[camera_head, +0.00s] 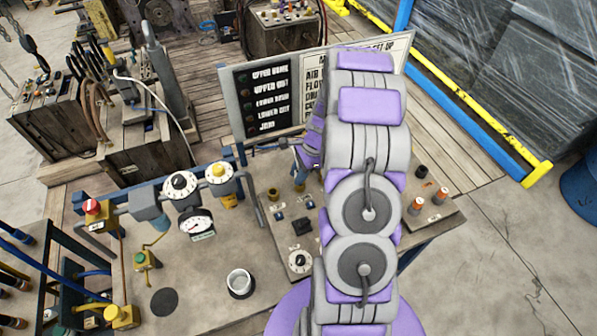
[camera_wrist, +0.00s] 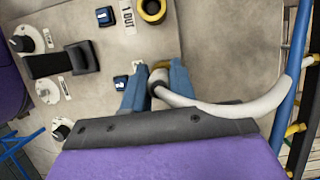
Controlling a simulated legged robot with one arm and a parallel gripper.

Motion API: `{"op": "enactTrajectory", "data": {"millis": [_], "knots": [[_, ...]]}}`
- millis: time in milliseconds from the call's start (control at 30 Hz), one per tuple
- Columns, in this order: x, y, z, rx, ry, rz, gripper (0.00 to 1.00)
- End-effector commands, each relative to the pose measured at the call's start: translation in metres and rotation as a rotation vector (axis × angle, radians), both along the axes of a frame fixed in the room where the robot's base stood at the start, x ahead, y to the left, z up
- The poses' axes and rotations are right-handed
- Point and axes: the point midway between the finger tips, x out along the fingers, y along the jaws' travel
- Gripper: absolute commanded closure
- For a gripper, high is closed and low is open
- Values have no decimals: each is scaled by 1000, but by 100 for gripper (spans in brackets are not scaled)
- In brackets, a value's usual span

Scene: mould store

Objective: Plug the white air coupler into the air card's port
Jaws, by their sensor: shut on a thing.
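In the wrist view my gripper (camera_wrist: 158,70) has its two blue fingers closed around the end of a white hose (camera_wrist: 225,108). The coupler at that end is mostly hidden between the fingers. A bit of brass-yellow shows at the fingertips, and I cannot tell whether it touches the coupler. A brass ring-shaped port (camera_wrist: 152,10) marked "1 OUT" is in the panel just beyond, apart from the fingers. In the head view my gripper (camera_head: 300,157) is over the beige panel (camera_head: 262,250), partly hidden by my arm. Which fitting is the air card's port is unclear.
Blue square fittings (camera_wrist: 105,16) and a black switch block (camera_wrist: 83,57) are near the fingers. A dark sign board (camera_head: 265,100) stands behind the panel. Gauges (camera_head: 200,224), knobs and a white cup (camera_head: 240,283) are on the left. Bare panel lies in front.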

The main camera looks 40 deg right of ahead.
Motion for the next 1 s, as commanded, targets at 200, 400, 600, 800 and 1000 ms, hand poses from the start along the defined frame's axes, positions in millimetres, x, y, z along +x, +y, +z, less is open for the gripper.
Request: {"op": "enactTrajectory", "data": {"millis": [200,400,600,800,1000], "knots": [[0,0,0,0,0,0,100],[0,0,0,0,0,0,100],[0,0,-4,0,1,0,100],[0,0,-8,0,1,0,100],[0,-1,-10,0,1,1,100]]}}
